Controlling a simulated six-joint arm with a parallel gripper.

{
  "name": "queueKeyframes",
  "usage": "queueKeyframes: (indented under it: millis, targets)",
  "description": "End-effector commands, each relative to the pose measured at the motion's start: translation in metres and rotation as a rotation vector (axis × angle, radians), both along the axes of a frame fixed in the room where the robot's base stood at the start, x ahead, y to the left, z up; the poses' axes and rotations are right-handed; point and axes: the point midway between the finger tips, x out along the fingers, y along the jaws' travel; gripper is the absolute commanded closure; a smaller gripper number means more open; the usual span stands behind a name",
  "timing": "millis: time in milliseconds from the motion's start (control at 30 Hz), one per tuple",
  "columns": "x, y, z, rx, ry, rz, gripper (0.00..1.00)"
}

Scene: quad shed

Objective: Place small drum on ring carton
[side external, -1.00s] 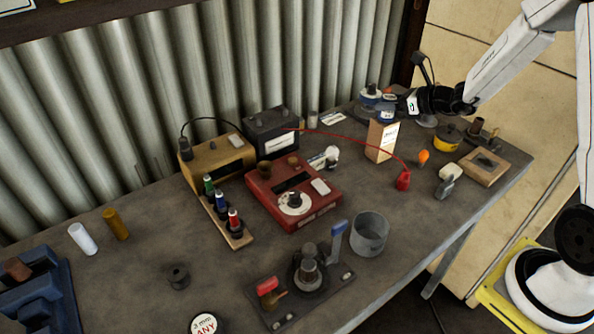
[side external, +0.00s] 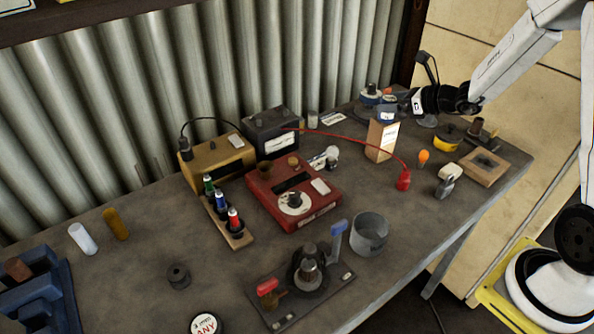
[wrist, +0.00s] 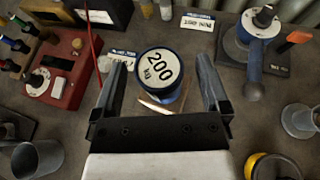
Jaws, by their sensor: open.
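The small drum (wrist: 160,76) is blue with a white top marked 200 kg; it also shows in the side view (side external: 386,116). It appears to stand upright on the ring carton (side external: 381,143), a tall tan box with a white label. In the wrist view a small edge of the carton (wrist: 155,108) shows below the drum, and the drum hides the rest. My gripper (side external: 412,103) is open and just right of the drum in the side view. In the wrist view its fingers lie on either side of the drum, with gaps between.
A blue-based device with a black knob (side external: 371,92) stands close behind the carton. A yellow tin (side external: 447,135) and a wooden block (side external: 484,168) are to the right. A red cable ends at a red plug (side external: 404,180) in front. A red meter box (side external: 293,193) stands left.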

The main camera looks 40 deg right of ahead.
Motion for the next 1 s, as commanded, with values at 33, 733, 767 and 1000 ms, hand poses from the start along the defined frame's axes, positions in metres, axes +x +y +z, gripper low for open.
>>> queueKeyframes:
  millis: [33,733,767,1000]
  targets:
    - [-0.005,-0.002,0.002,0.000,0.000,-0.003,0.04]
    - [-0.090,-0.030,0.039,-0.001,-0.001,-0.003,0.04]
    - [-0.091,-0.030,0.040,-0.001,-0.001,-0.003,0.04]
    - [-0.097,-0.031,0.042,0.001,0.001,0.000,0.04]
